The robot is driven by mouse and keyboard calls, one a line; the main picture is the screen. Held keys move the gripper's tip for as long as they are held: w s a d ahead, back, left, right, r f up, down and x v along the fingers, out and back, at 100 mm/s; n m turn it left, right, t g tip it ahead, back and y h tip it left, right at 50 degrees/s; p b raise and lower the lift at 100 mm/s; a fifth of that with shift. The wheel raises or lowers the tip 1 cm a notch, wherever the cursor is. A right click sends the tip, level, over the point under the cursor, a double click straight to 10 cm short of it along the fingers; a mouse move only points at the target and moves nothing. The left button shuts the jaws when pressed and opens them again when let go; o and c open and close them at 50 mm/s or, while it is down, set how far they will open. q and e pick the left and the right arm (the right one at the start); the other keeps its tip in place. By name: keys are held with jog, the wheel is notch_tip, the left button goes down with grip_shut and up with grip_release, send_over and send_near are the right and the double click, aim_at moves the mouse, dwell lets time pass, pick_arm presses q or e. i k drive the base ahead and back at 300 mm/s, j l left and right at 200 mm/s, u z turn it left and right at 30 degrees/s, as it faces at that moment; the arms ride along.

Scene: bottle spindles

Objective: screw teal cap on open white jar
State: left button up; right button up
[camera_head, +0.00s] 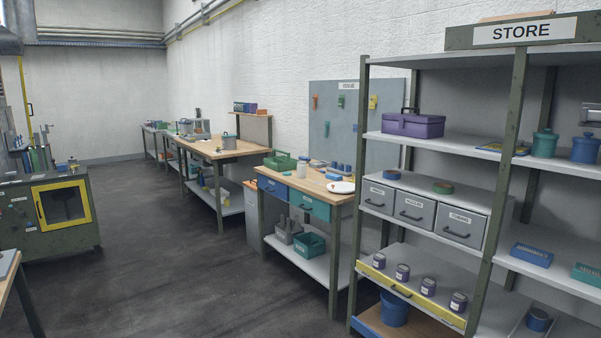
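A small white jar-like container (302,170) stands upright on the wooden-topped workbench (272,176) in the middle of the head view. It is too small to tell whether its top is open. I cannot make out a loose teal cap for certain. A small round teal-green thing (443,187) lies on top of the grey drawers on the store shelf, but I cannot tell if it is a cap. Neither of my grippers shows in this view.
The store rack (488,190) fills the right side, with a purple toolbox (413,124), teal canister (544,144) and several small jars. A green cabinet (22,214) with a yellow-framed door stands left. Dark floor (180,260) between is clear.

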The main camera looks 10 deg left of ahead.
aim_at(302, 167)
jog(key=i+j+u, duration=0.4)
jog(key=i, duration=0.45)
jog(key=i+l+u, duration=0.1)
jog(key=i+u, duration=0.35)
jog(key=i, duration=0.4)
jog(key=i+l+u, duration=0.4)
jog(key=i, duration=0.45)
jog(key=i+z, duration=0.15)
jog(key=i, duration=0.45)
jog(key=i+j+z, duration=0.15)
jog(key=i, duration=0.4)
jog(key=i+j+z, duration=0.15)
jog(key=i, duration=0.4)
jog(key=i+z, duration=0.55)
jog(key=z, duration=0.25)
jog(key=i+j+z, duration=0.15)
jog(key=i+z, duration=0.25)
jog(key=i+j+z, duration=0.15)
jog(key=z, duration=0.3)
jog(key=i+j+z, duration=0.15)
jog(key=j+z, duration=0.25)
jog(key=i+j+z, duration=0.45)
jog(key=j, duration=0.15)
jog(key=j+z, duration=0.2)
jog(key=i+j+z, duration=0.2)
jog(key=j, duration=0.3)
